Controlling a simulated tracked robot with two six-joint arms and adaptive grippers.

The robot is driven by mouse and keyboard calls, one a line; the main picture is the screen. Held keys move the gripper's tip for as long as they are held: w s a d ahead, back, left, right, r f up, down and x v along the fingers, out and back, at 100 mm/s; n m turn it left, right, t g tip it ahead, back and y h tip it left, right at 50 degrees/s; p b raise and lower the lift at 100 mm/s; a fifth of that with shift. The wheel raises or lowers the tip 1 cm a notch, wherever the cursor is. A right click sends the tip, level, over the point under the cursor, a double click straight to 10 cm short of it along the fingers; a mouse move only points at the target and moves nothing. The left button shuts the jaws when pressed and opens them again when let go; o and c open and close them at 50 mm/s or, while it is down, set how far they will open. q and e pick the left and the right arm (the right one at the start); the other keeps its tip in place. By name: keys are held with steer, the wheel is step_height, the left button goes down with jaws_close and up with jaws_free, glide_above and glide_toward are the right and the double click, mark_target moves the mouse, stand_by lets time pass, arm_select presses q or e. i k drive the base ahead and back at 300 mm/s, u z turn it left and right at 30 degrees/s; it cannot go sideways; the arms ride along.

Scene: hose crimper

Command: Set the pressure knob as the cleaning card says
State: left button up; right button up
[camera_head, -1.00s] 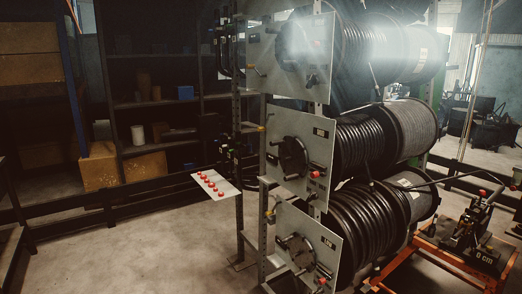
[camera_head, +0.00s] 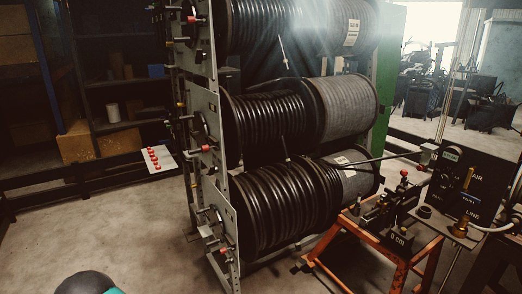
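A dark panel (camera_head: 480,185) marked "AIR" and "LINE" stands at the right edge, with a brass-coloured fitting (camera_head: 466,180) and a pale hose (camera_head: 492,228) on it. I cannot tell which part of it, if any, is the pressure knob. No cleaning card can be made out; a small label (camera_head: 452,155) at the panel's upper left is too small to read. Neither gripper is in view. A dark rounded part with a teal edge, probably mine, shows at the bottom left.
A rack of hose reels (camera_head: 285,120) fills the middle. An orange stand (camera_head: 400,250) with a black hand-lever device (camera_head: 388,208) is to its right, close to the panel. A white plate with red knobs (camera_head: 158,160) is at left.

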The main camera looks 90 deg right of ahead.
mark_target(444, 178)
steer(key=z, duration=0.4)
steer(key=k, duration=0.2)
steer(key=z, duration=0.2)
steer(key=i, duration=0.25)
steer(key=z, duration=2.5)
steer(key=k, duration=0.35)
steer(key=z, duration=0.45)
steer(key=i, duration=1.4)
steer(key=u, duration=0.35)
